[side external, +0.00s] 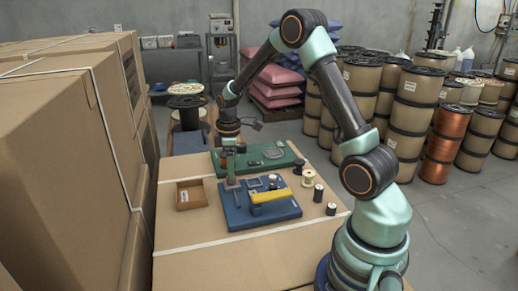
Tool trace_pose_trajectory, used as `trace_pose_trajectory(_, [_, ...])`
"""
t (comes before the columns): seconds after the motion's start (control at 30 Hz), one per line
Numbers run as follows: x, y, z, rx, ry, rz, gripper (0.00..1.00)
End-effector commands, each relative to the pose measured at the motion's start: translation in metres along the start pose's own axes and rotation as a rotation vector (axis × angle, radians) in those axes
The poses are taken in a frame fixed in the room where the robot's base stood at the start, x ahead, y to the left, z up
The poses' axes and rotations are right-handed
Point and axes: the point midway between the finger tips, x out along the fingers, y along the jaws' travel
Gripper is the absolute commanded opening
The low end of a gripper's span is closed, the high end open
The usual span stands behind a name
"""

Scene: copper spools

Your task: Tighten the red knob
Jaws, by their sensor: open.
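A blue board (238,214) with a yellow handle-like bar (272,196) lies on the cardboard-topped surface. A green board (290,155) with grey fittings lies behind it. My gripper (229,150) points down over the left part of the green board, near its border with the blue one. It is open, with nothing seen held. A thin reddish upright part (229,172) stands right below it, above the blue board's back left corner. I cannot tell whether this is the red knob or whether the gripper touches it; the knob's outline is too small to make out.
An open brown box (191,194) sits left of the blue board. Small spools (308,178) and dark cylinders (318,193) stand to its right. Tall stacked cartons (60,170) wall off the left side. The front of the cardboard top (225,262) is clear.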

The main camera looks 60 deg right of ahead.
Motion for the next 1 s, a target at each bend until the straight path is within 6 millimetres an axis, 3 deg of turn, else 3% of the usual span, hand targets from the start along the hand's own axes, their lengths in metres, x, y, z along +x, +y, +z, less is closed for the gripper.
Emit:
trace_pose_trajectory(0.17, [0.014, 0.000, 0.000, 0.000, 0.000, 0.000, 0.66])
trace_pose_trajectory(0.47, [0.016, 0.000, 0.000, 0.000, 0.000, 0.000, 0.66])
trace_pose_trajectory(0.5, [0.016, 0.000, 0.000, 0.000, 0.000, 0.000, 0.59])
trace_pose_trajectory(0.67, [0.015, 0.000, 0.000, 0.000, 0.000, 0.000, 0.00])
trace_pose_trajectory(1.0, [0.015, 0.000, 0.000, 0.032, 0.000, -0.001, 0.00])
